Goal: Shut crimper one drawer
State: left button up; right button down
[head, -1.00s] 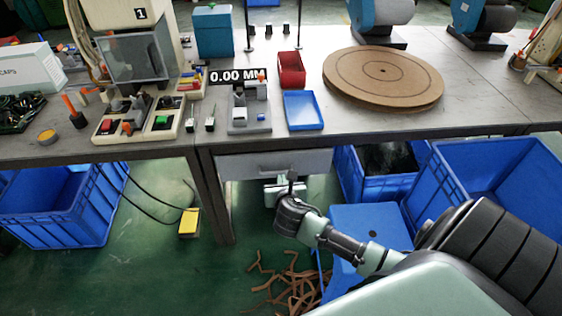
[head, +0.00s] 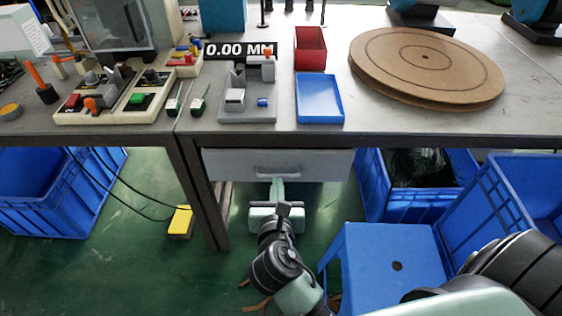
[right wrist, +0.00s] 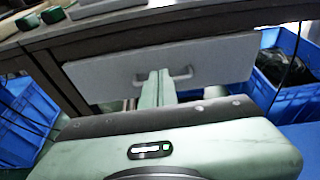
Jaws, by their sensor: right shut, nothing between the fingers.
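The grey drawer (head: 325,166) hangs under the workbench, and its front lies just below the bench edge. I cannot tell whether a small gap is left behind it. Its handle (head: 262,173) is a thin grey bar. My right gripper (head: 277,184) is shut and empty, pointing up at the drawer front beside the middle of the handle. In the right wrist view the shut fingers (right wrist: 158,76) overlap the handle (right wrist: 185,74) on the drawer front (right wrist: 225,62). Whether they touch it is unclear. My left gripper is not in view.
A blue stool (head: 375,250) stands right of my right arm, with blue crates (head: 500,185) beyond it. A bench leg (head: 205,205) and a yellow pedal (head: 180,222) are on the left. A blue tray (head: 320,100), a red bin (head: 310,48) and a round board (head: 400,65) lie on the bench.

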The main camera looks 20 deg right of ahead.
jog(key=b, duration=0.2)
send_near(279, 150)
jog(key=w+f, duration=0.1)
jog(key=w+d, duration=0.1)
jog(key=w+f, duration=0.1)
jog(key=w, duration=0.1)
jog(key=shift+d+f, duration=0.35)
jog(key=shift+f, duration=0.05)
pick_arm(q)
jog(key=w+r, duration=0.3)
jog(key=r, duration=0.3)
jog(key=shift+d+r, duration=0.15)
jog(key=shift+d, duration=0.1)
pick_arm(e)
jog(key=shift+w+d, duration=0.2)
jog(key=shift+w, duration=0.15)
jog(key=shift+r, duration=0.1)
jog(key=p, duration=0.1)
jog(key=w+d+p, duration=0.1)
jog(key=p, duration=0.1)
jog(key=shift+w+r, duration=0.2)
jog(key=shift+w, duration=0.1)
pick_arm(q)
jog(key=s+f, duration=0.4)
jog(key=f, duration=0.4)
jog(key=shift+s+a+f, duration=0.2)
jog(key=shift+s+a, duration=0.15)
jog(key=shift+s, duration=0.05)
